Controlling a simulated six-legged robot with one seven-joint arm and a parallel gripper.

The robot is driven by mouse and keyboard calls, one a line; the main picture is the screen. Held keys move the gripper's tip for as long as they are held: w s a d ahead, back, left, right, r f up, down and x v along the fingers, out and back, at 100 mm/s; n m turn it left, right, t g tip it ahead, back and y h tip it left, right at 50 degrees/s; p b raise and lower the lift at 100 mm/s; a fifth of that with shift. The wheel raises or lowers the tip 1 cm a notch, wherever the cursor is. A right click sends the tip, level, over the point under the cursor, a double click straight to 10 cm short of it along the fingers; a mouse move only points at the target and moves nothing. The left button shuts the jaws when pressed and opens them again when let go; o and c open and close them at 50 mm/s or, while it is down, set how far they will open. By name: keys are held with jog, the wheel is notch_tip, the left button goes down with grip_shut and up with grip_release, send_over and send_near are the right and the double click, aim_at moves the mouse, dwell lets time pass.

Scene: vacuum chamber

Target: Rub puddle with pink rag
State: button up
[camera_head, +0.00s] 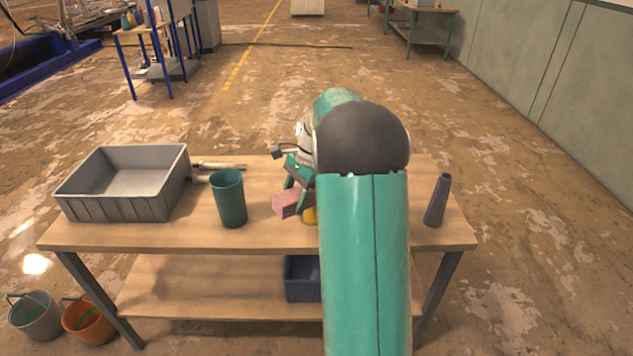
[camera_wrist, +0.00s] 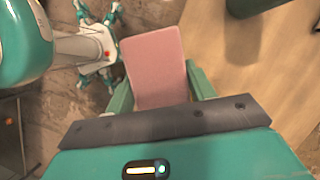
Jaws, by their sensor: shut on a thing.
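The pink rag (camera_head: 287,204) is a block-like pink piece above the wooden table (camera_head: 150,232), between the green cup and my arm. In the wrist view the pink rag (camera_wrist: 155,65) sits between the two green fingers of my gripper (camera_wrist: 160,92). My gripper (camera_head: 297,188) is shut on it. I cannot tell whether the rag touches the tabletop. No puddle can be made out; my arm covers part of the table.
A grey bin (camera_head: 125,185) stands at the table's left, with a tool lying beside it. A dark green cup (camera_head: 229,198) stands near the middle. A yellow thing (camera_head: 309,215) shows partly behind my arm. A dark tapered object (camera_head: 437,200) stands at the right.

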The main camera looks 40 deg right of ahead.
jog(key=w+a+f+n+g+h, duration=0.1)
jog(key=w+a+f+n, duration=0.1)
jog(key=a+f+n, duration=0.3)
jog(key=w+a+f+n+g+h, duration=0.2)
jog(key=a+f+n, duration=0.3)
jog(key=a+n, duration=0.3)
jog(key=w+a+f+n+g+h, duration=0.1)
jog(key=a+f+n, duration=0.4)
jog(key=a, duration=0.8)
jog(key=shift+w+n+g, duration=0.6)
jog(key=shift+w+n, duration=0.2)
jog(key=shift+w, duration=0.15)
